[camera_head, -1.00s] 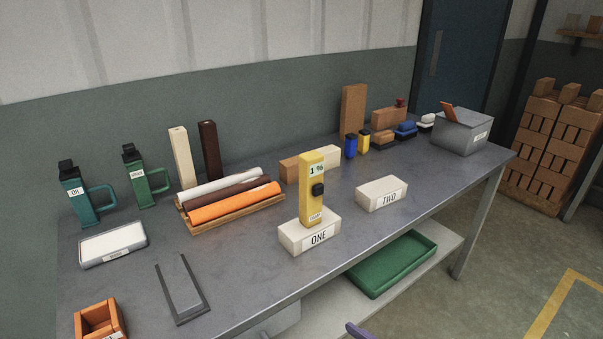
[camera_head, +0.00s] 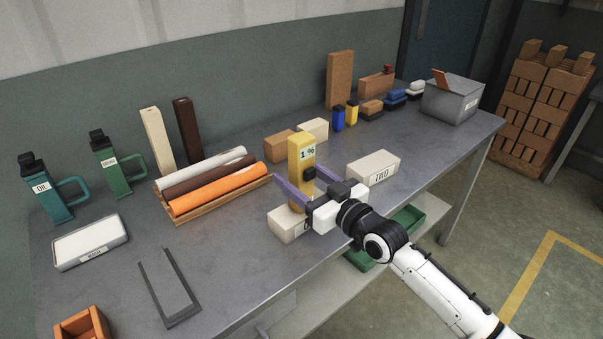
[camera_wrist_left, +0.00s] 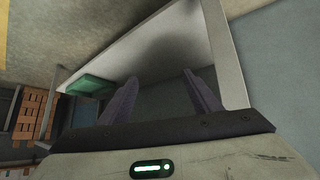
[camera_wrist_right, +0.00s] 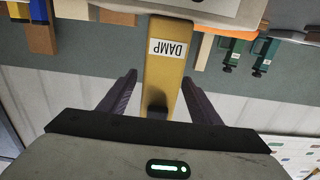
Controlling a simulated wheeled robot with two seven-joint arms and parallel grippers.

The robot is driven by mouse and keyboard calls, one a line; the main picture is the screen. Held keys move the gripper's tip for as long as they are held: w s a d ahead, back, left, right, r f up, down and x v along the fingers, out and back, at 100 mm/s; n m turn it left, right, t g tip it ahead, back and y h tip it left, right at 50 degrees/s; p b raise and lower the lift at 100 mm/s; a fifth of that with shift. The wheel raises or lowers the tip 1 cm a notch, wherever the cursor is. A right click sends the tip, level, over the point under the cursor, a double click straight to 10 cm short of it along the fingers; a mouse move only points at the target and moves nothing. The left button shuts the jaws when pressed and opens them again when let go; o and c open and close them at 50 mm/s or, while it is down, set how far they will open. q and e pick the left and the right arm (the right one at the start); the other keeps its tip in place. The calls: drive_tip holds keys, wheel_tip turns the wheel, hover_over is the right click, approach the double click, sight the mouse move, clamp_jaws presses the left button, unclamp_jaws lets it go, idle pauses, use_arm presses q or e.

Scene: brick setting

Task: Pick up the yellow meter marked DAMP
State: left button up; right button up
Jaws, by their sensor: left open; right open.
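The yellow meter (camera_head: 301,160) stands upright on the cream block marked ONE (camera_head: 284,224). Its display reads 1 %. In the right wrist view the meter (camera_wrist_right: 163,75) shows its DAMP label and lies between the two purple fingers. My right gripper (camera_head: 293,186) is open, with a finger on either side of the meter; I cannot tell whether they touch it. The gripper hides part of block ONE. My left gripper (camera_wrist_left: 160,90) is open and empty in its wrist view, with the bench's lower shelf and green tray beyond; it is not in the head view.
The block marked TWO (camera_head: 373,167) stands close to the right of my right gripper. Rolls on a wooden rack (camera_head: 225,205) lie to the left. A grey box (camera_head: 452,104) stands at the far right end. A green tray (camera_head: 408,219) is on the shelf below.

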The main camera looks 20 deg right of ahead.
sight(291, 169)
drive_tip(key=shift+x, duration=1.6)
drive_tip(key=shift+f, duration=0.1)
drive_tip(key=c, duration=1.2)
drive_tip(key=shift+c, duration=0.4)
